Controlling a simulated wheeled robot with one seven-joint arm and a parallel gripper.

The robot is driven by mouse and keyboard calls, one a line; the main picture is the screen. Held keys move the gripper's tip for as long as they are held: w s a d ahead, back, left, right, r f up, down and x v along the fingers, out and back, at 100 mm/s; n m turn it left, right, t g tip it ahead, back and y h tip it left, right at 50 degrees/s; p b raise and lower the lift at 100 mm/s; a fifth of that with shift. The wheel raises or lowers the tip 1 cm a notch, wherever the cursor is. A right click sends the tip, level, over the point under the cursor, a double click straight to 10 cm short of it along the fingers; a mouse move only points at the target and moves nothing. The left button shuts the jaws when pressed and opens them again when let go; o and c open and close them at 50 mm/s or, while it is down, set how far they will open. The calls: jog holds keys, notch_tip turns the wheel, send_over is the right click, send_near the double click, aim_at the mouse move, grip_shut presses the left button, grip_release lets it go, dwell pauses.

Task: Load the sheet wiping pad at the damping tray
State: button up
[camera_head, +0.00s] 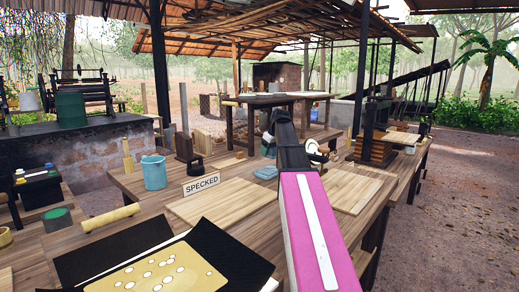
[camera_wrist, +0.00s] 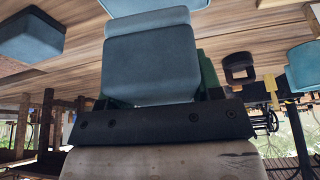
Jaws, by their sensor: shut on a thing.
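My gripper (camera_head: 268,148) is at the far end of my pink arm, low over the table and partly hidden by the arm. In the wrist view a blue-grey padded block, which looks like the wiping pad (camera_wrist: 150,65), sits in front of my gripper's dark bar. My gripper is shut on it; the fingertips are mostly hidden. A pale blue item (camera_head: 266,173) lies on the table just below my gripper; I cannot tell whether it is the damping tray. The specked sheet (camera_head: 150,274) lies on a black mat at the front.
A teal bucket (camera_head: 153,172) and a dark upright stand (camera_head: 184,147) are to the left. Another board (camera_head: 352,188) lies right of my arm. A dark blue block (camera_wrist: 30,36) shows in the wrist view.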

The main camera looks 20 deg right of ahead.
aim_at(267, 169)
jog(key=shift+w+a+f, duration=0.1)
jog(key=shift+w+f, duration=0.05)
jog(key=shift+f, duration=2.8)
jog(key=shift+f, duration=0.55)
jog(key=shift+r, duration=3.55)
